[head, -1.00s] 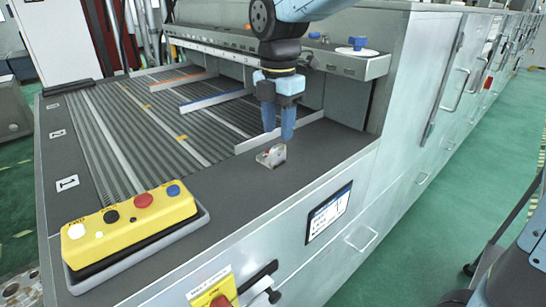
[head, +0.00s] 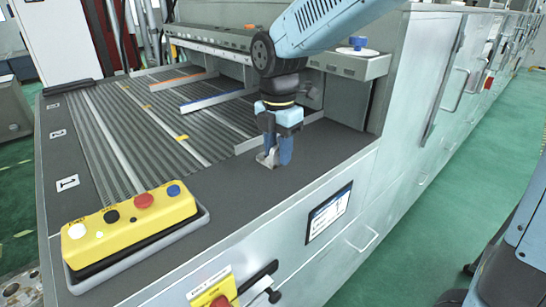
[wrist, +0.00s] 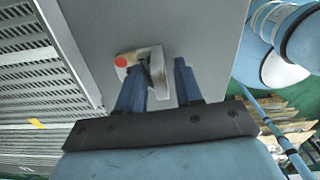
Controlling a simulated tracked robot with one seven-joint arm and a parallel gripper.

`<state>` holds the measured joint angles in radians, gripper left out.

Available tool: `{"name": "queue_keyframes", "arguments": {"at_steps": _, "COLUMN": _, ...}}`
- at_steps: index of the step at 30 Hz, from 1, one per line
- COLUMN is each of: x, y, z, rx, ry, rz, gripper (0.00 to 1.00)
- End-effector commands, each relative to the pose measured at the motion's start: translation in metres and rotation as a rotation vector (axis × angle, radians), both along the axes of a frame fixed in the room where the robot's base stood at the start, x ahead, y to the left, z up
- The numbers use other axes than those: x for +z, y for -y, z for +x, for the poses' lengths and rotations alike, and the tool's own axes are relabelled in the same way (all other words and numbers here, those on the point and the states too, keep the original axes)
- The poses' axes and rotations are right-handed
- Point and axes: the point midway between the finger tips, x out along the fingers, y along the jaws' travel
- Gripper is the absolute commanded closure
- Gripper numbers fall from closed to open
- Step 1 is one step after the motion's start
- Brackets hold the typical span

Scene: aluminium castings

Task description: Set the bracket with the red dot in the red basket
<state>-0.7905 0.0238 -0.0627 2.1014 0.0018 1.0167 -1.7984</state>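The bracket is a small silver metal piece (head: 264,158) on the dark tabletop near the front edge, partly hidden by my gripper in the head view. In the wrist view the bracket (wrist: 156,66) shows an upright wall and a flat part with a red dot (wrist: 120,61) at its left end. My gripper (head: 277,161) points down at the bracket. In the wrist view its two fingers (wrist: 162,80) are apart, with part of the bracket between them. A gap shows between the right finger and the bracket. No red basket is in view.
A yellow control box (head: 130,225) with several buttons stands on the left of the tabletop. A ribbed conveyor (head: 150,120) with lane dividers lies behind. A grey shelf (head: 345,64) with a blue-topped knob is at the back right. The dark surface around the bracket is clear.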

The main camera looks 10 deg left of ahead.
Motion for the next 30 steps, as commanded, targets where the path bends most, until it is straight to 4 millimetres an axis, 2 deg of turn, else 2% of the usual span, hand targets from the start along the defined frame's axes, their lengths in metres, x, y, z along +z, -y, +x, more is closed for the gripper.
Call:
{"name": "queue_keyframes", "arguments": {"at_steps": 1, "x": 0.000, "y": 0.000, "z": 0.000, "rx": 0.000, "ry": 0.000, "rz": 0.000, "gripper": 0.70}}
{"name": "queue_keyframes", "arguments": {"at_steps": 11, "x": 0.000, "y": 0.000, "z": 0.000, "rx": -0.001, "ry": 0.000, "rz": 0.000, "gripper": 1.00}}
{"name": "queue_keyframes", "arguments": {"at_steps": 23, "x": 0.002, "y": 0.001, "z": 0.001, "rx": -0.001, "ry": 0.001, "rz": 0.001, "gripper": 1.00}}
{"name": "queue_keyframes", "arguments": {"at_steps": 26, "x": 0.008, "y": 0.000, "z": 0.001, "rx": -0.002, "ry": 0.003, "rz": 0.002, "gripper": 1.00}}
{"name": "queue_keyframes", "arguments": {"at_steps": 30, "x": 0.028, "y": 0.000, "z": 0.001, "rx": -0.002, "ry": 0.003, "rz": 0.003, "gripper": 1.00}}
